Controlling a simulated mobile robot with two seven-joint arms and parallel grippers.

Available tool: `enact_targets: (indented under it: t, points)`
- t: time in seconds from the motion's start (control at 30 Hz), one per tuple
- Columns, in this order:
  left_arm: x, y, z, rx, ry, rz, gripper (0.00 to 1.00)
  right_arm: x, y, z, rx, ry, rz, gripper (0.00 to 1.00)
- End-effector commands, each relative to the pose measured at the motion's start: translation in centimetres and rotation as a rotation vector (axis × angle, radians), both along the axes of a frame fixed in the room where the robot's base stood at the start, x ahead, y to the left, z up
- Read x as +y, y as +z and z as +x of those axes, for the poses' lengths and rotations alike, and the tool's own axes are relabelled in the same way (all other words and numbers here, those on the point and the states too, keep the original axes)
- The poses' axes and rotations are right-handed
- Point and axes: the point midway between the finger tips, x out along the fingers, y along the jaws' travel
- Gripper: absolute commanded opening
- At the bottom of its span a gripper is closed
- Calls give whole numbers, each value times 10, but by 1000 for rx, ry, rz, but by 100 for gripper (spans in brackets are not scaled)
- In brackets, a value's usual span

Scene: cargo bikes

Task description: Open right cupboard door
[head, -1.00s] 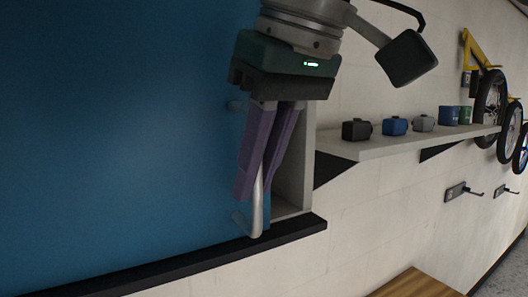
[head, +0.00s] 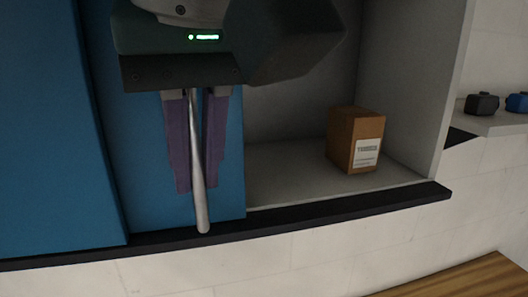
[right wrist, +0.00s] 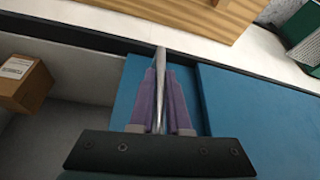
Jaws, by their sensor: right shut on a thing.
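The right cupboard door (head: 230,165) is a blue panel standing partly open, with the cupboard's grey inside showing to its right in the head view. Its silver bar handle (head: 201,213) runs upright near the door's edge. My right gripper (head: 199,188) has purple fingers on both sides of the handle and is shut on it. In the right wrist view the handle (right wrist: 160,65) runs between the fingers, with the blue door (right wrist: 128,92) behind. The handle's upper part is hidden by the gripper. My left gripper is not in view.
A brown labelled box (head: 350,140) stands on the cupboard floor (head: 290,175). A black ledge (head: 350,210) runs along the cupboard's bottom. A shelf with small dark and blue items (head: 482,104) is at right. A wooden surface (head: 470,277) lies below.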

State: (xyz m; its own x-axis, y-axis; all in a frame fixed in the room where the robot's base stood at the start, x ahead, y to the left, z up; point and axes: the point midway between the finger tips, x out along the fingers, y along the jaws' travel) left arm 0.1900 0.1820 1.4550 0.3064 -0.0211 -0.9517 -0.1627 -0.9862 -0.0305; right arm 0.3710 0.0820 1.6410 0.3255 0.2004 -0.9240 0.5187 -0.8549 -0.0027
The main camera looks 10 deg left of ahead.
Motion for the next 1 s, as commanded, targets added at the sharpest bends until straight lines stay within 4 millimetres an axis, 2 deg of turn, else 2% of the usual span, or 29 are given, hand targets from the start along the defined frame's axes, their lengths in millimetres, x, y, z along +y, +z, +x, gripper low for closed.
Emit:
enact_targets:
  t: [0.33, 0.37, 0.63, 0.87, 1.0]
  points:
    - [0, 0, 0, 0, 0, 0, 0, 0, -1, 1, -1, -3, 0, 0]
    - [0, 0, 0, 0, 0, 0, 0, 0, -1, 1, -1, -3, 0, 16]
    - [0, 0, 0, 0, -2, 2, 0, 0, -1, 1, -1, -2, -1, 45]
    - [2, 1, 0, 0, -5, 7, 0, 0, 1, 0, -1, -1, 0, 45]
    - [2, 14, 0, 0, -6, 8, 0, -1, 13, -3, -1, 0, 1, 45]
